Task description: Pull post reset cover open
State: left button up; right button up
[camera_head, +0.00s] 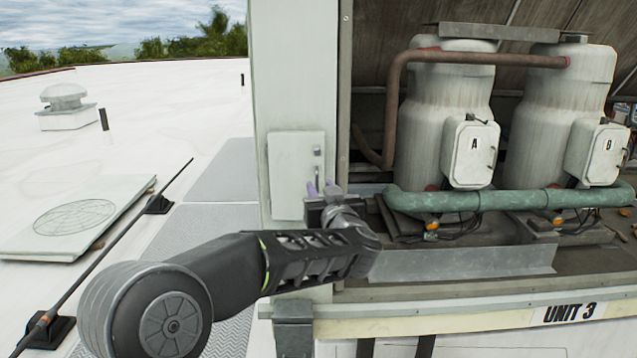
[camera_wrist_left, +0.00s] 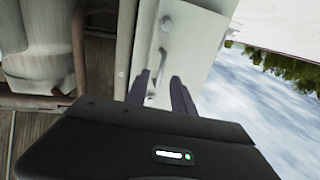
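The post reset cover (camera_head: 292,178) is a flat pale panel on the white post. It looks shut in the head view, and it also shows in the wrist view (camera_wrist_left: 196,45). A small grey catch or keyhole (camera_wrist_left: 166,22) and a slim pull handle (camera_wrist_left: 162,58) sit along one edge. My left gripper (camera_head: 321,187) is at the cover's lower right corner. In the wrist view its two purple-grey fingers (camera_wrist_left: 160,78) are apart, with the handle seen in the gap between them. Whether they touch it I cannot tell. My right gripper is out of view.
Right of the post stand two tanks with boxes A (camera_head: 470,152) and B (camera_head: 597,152), a green pipe (camera_head: 500,200) and a metal ledge (camera_head: 460,262). Left is open white roof with a vent (camera_head: 66,105), a flat panel (camera_head: 75,215) and a dark rod (camera_head: 110,252).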

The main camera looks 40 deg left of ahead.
aim_at(297, 182)
pick_arm(q)
jog(key=x, duration=0.3)
jog(key=shift+s, duration=0.1)
jog(key=shift+c, duration=0.4)
grip_shut()
dwell(1.0)
